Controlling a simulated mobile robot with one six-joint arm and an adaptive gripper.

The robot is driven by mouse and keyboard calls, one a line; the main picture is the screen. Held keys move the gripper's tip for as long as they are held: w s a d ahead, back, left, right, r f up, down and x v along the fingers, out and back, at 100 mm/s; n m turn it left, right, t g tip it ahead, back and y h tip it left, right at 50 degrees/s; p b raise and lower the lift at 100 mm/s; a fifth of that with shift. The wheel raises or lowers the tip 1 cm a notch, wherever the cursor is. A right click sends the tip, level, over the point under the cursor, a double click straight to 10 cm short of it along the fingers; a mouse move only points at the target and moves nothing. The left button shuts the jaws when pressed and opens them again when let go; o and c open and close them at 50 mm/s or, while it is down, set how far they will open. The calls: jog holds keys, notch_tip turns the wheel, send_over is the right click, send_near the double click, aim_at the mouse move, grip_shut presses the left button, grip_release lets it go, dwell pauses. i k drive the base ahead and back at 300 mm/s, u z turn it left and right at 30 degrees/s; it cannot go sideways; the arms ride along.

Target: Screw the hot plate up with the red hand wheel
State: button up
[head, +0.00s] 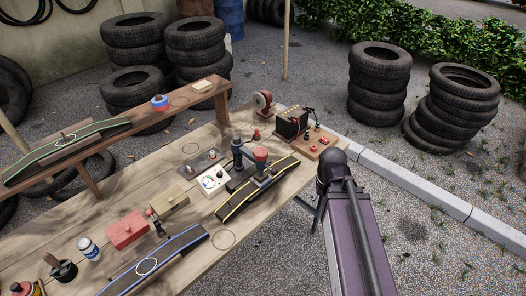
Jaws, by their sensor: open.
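The hot plate cannot be clearly told apart from the screw and clamp parts under the wheel. Whether it touches the strip is too small to tell. My purple arm (356,235) rises at the right of the bench, with its dark rounded joint (332,166) near the bench's right edge. My gripper does not show.
A white box with a dial (213,180) stands left of the clamp. A black battery-like box (292,122) is behind it. A blue-edged strip (155,262), red box (126,230) and wooden block (170,199) lie nearer. Tyre stacks (379,85) stand beyond; gravel right is open.

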aim_at(260, 153)
jog(key=z, duration=0.1)
jog(key=k, duration=0.95)
jog(key=u, duration=0.4)
jog(key=i, duration=1)
jog(key=u, duration=0.05)
